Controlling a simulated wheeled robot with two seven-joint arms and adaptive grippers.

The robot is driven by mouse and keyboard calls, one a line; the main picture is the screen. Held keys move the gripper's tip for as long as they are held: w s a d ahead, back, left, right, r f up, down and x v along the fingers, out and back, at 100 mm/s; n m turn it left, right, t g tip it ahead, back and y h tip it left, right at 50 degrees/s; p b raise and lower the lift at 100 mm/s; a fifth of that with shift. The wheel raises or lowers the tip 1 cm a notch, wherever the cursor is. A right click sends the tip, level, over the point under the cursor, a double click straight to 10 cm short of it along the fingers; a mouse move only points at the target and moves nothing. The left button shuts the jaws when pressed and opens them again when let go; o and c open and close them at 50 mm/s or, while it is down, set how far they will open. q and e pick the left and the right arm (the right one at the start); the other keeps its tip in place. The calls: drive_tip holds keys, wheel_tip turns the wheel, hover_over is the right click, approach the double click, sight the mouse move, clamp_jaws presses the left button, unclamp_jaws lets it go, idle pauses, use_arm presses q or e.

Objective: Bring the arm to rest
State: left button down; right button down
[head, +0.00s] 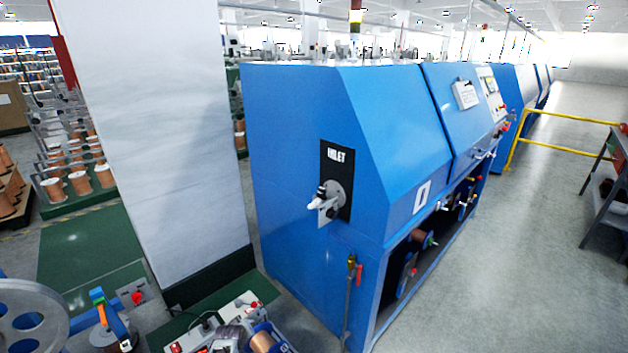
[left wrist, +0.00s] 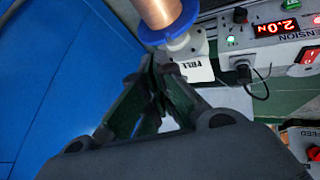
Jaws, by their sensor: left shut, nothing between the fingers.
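My left gripper (left wrist: 157,72) shows in the left wrist view, its dark fingers shut with nothing held. Its tips are just below, in the picture, a copper spool (left wrist: 157,12) with a blue flange (left wrist: 182,32) on a white fitting. I cannot tell how far apart they are in depth. Neither gripper shows in the head view. There, a copper spool (head: 263,342) and a grey control box (head: 240,305) are at the bottom edge.
A large blue machine (head: 290,190) fills the middle of the head view, beside a white pillar (head: 170,120). A grey box with a red "2.0 N" display (left wrist: 278,28) stands beside the spool. A yellow rail (head: 560,145) borders the open aisle at right.

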use_arm(q)
drive_tip(key=s+d+r+m+g, duration=0.15)
drive_tip(key=s+r+m, duration=0.35)
drive_tip(key=s+r, duration=0.9)
drive_tip(key=s+d+r+m+g, duration=0.15)
drive_tip(key=s+r+m, duration=0.25)
drive_tip(key=s+r, duration=0.9)
drive_tip(key=s+a+f+g, duration=0.1)
drive_tip(key=s+f, duration=0.2)
drive_tip(key=f, duration=1.5)
drive_tip(key=s+a+f+g, duration=0.1)
drive_tip(key=s+a+f, duration=0.15)
drive_tip(key=f, duration=1.55)
drive_tip(key=s+a+f, duration=0.3)
drive_tip(key=s+f, duration=0.7)
drive_tip(key=s, duration=0.1)
drive_tip(key=s+a+f+g, duration=0.1)
drive_tip(key=s+a+f, duration=0.2)
drive_tip(key=s+f, duration=0.7)
drive_tip(key=shift+s+f+m, duration=0.2)
drive_tip(key=shift+s+m, duration=0.1)
drive_tip(key=shift+s, duration=0.2)
